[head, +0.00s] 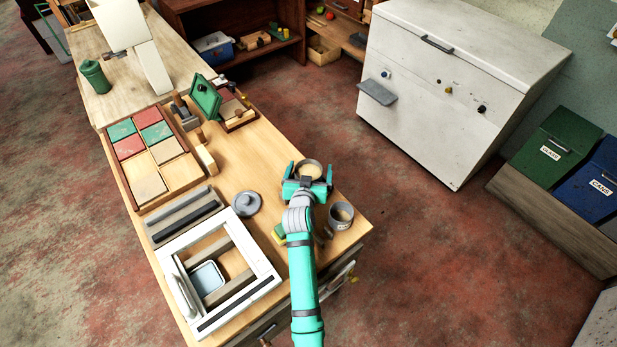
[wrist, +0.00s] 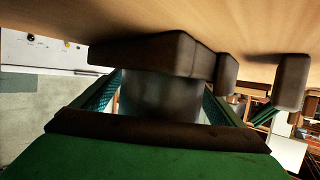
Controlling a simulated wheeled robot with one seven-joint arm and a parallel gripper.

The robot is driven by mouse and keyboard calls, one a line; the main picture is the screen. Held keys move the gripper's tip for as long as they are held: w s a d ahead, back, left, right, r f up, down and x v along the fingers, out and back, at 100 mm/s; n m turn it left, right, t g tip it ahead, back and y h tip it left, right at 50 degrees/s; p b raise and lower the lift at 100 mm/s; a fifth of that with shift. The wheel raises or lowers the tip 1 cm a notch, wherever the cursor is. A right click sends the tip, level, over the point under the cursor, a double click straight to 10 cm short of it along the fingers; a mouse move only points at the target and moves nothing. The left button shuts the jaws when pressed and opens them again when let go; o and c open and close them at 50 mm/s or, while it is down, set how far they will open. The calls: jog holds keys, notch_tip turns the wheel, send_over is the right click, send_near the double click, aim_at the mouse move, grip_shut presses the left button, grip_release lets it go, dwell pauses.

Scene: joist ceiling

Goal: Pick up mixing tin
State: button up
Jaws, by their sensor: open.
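A round, open-topped tin (head: 309,166), which looks like the mixing tin, stands near the right edge of the workbench. My gripper (head: 308,177) is open, with one finger on each side of it. In the wrist view the tin appears as a dark grey cylinder (wrist: 160,95) between the two teal fingers. I cannot tell whether the fingers touch it. The gripper hides much of its near side in the head view.
A grey mug (head: 341,215) stands just right of my wrist. A tray of coloured blocks (head: 179,191) is farther left. Open floor lies beyond the bench's right edge.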

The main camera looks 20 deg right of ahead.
jog(key=shift+c, duration=0.4)
jog(key=shift+r, duration=0.1)
jog(key=c, duration=1.9)
